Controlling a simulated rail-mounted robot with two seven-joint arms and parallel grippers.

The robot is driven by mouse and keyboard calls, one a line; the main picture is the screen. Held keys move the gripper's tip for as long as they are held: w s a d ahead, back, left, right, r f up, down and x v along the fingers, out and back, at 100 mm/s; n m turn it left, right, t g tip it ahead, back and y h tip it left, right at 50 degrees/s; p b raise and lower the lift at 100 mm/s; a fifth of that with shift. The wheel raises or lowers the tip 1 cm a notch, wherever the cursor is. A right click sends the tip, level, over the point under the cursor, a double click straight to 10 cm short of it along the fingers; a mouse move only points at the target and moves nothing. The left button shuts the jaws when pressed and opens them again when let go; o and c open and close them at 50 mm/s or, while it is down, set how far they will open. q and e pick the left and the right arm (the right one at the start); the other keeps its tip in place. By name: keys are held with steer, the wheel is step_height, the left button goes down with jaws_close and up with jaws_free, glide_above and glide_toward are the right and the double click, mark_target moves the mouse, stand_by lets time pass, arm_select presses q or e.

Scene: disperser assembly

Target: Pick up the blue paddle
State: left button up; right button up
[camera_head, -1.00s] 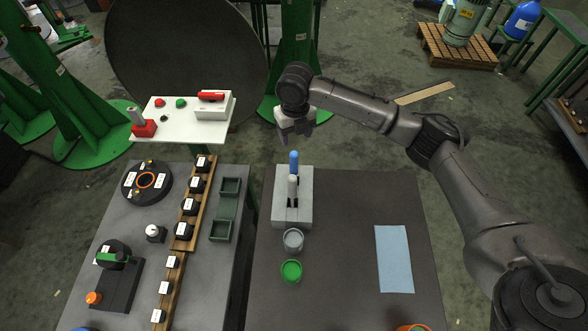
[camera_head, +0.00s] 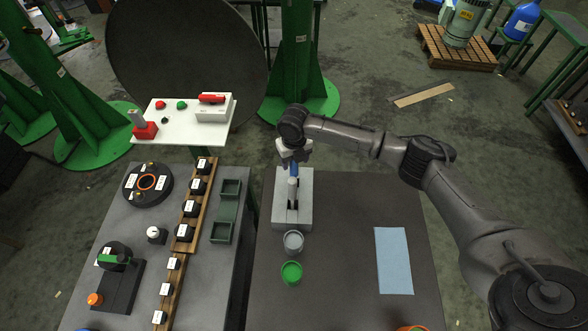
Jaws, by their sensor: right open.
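The blue paddle (camera_head: 294,169) stands upright in a light grey holder (camera_head: 304,215) at the back left of the right-hand table. A grey-white paddle (camera_head: 292,188) stands just in front of it in the same holder. My right gripper (camera_head: 293,163) is open and points down at the top of the blue paddle, with its fingers around or beside the handle; I cannot tell whether they touch it. The gripper hides part of the blue handle. My left gripper is not in view.
A grey cup (camera_head: 293,241) and a green-filled cup (camera_head: 291,272) stand in front of the holder. A light blue cloth (camera_head: 394,260) lies on the right. The middle of the right table is clear.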

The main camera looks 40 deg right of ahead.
steer(key=shift+f, duration=0.4)
steer(key=shift+c, duration=0.4)
steer(key=c, duration=0.8)
steer(key=shift+c, duration=0.2)
